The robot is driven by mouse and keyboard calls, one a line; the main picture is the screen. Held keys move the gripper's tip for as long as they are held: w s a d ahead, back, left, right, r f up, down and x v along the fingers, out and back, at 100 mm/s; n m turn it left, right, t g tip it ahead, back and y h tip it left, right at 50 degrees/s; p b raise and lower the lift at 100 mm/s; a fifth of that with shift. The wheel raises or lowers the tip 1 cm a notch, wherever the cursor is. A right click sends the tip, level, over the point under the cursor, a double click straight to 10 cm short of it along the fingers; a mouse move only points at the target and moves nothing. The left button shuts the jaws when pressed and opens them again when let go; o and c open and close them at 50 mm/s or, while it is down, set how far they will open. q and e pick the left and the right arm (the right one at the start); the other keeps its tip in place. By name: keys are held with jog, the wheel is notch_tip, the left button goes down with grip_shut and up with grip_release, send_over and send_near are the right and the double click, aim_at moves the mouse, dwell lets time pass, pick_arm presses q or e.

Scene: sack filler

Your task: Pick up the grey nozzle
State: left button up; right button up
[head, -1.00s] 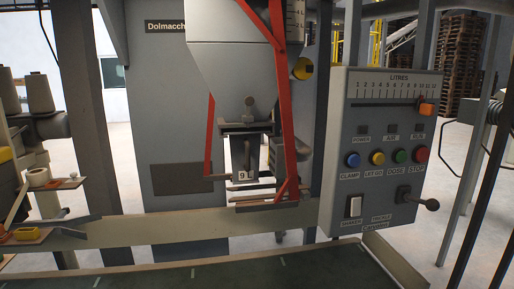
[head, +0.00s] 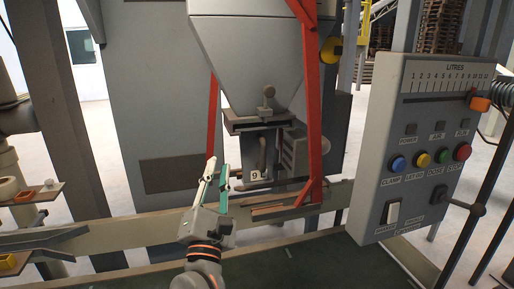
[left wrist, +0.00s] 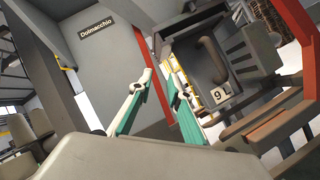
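The grey nozzle (head: 255,165), with an upright handle and a "9 L" label, sits under the hopper's outlet in the head view. In the left wrist view the nozzle (left wrist: 197,68) is ahead and right of the fingers, with its handle and label facing me. My left gripper (head: 217,168) is open and empty, to the left of the nozzle and apart from it. Its green-padded fingers (left wrist: 156,75) show a gap between them in the wrist view. My right gripper is not in view.
Red struts (head: 308,120) flank the hopper (head: 250,55). A rail (head: 130,233) runs across in front, with a dark green belt (head: 290,265) below it. The control panel (head: 420,140) stands on the right. A shelf with small parts (head: 30,196) is at the left.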

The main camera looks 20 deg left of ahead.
aim_at(262, 154)
pick_arm(q)
jog(key=w+d+n+g+h, duration=0.1)
jog(key=w+d+n+h, duration=0.1)
jog(key=w+d+r+n+g+h+p, duration=0.1)
jog(key=w+d+n+g+h, duration=0.1)
jog(key=d, duration=0.1)
jog(key=w+d+n+g+h, duration=0.1)
jog(key=w+d+h, duration=0.1)
jog(key=shift+w+d+r+n+g, duration=0.2)
jog(key=shift+w+r+n+g, duration=0.1)
jog(key=shift+w+r+n, duration=0.1)
jog(key=w, duration=0.4)
jog(key=shift+w+d+f+p, duration=0.1)
jog(key=shift+w+f+p, duration=0.15)
jog(key=shift+f+p, duration=0.15)
jog(key=shift+r, duration=0.1)
grip_shut()
